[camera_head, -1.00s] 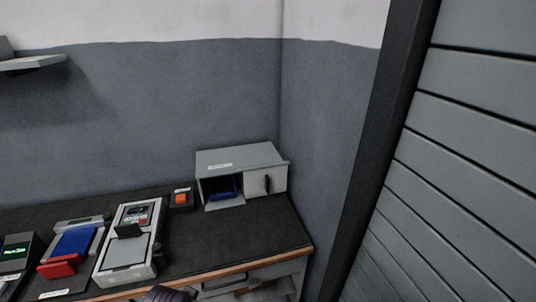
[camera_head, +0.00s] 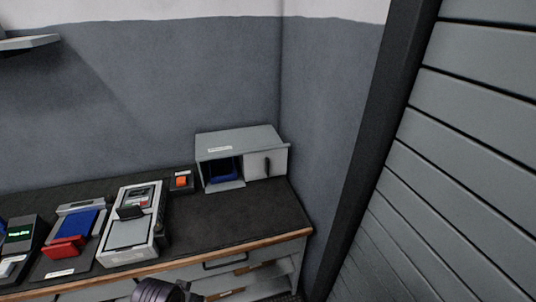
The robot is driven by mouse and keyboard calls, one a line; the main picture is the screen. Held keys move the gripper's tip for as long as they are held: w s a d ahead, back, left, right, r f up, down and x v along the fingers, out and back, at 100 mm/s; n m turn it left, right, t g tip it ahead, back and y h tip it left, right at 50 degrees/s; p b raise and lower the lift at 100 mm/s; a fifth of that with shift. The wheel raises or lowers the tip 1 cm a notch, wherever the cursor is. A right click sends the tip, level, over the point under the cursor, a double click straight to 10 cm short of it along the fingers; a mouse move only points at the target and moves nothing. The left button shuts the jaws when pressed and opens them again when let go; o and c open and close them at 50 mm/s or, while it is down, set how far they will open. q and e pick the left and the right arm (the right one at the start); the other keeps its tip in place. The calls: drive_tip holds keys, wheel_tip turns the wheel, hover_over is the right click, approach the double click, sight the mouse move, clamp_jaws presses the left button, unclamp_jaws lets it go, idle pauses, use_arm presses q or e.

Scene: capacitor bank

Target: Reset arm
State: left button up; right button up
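Part of one of my arms (camera_head: 160,291) shows as a dark rounded link at the bottom edge, in front of the bench. No gripper fingers are visible, so neither gripper can be seen. On the bench, a grey cabinet (camera_head: 240,141) stands in the back right corner. Its left compartment is open with a blue item (camera_head: 222,170) inside, and a door with a dark handle (camera_head: 266,164) covers its right part.
The dark bench top (camera_head: 235,220) is clear in front of the cabinet. To the left are an orange switch box (camera_head: 181,181), a grey device (camera_head: 129,232), a blue-topped unit with a red part (camera_head: 66,247) and a green display (camera_head: 19,233). Drawers lie below; a slatted shutter (camera_head: 470,150) stands right.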

use_arm(q)
drive_tip(key=s+a+f+b, duration=0.1)
drive_tip(key=f+b, duration=0.1)
drive_tip(key=f, duration=1.1)
drive_tip(key=s+a+f+g+b, duration=0.1)
drive_tip(key=f+b, duration=0.1)
drive_tip(key=f, duration=1)
drive_tip(key=s+a+f+b, duration=0.1)
drive_tip(key=f+b, duration=0.2)
drive_tip(key=f, duration=1)
drive_tip(key=s+a+f+b, duration=0.3)
drive_tip(key=s+f, duration=0.7)
drive_tip(key=f, duration=0.2)
drive_tip(key=s+a+f+g+y+b, duration=0.1)
drive_tip(key=s+a+f+b, duration=0.2)
drive_tip(key=s+f, duration=0.7)
wheel_tip(320, 180, down, 3)
drive_tip(key=shift+s+a+r+m, duration=0.15)
drive_tip(key=shift+a+m, duration=0.15)
drive_tip(key=shift+a, duration=0.4)
use_arm(e)
drive_tip(key=w+d+f, duration=0.1)
drive_tip(key=d+f, duration=0.2)
drive_tip(key=f, duration=0.3)
drive_tip(key=w+d+f, duration=0.1)
drive_tip(key=d+f, duration=0.2)
drive_tip(key=f, duration=0.4)
drive_tip(key=shift+w+h, duration=0.2)
drive_tip(key=shift+h, duration=0.2)
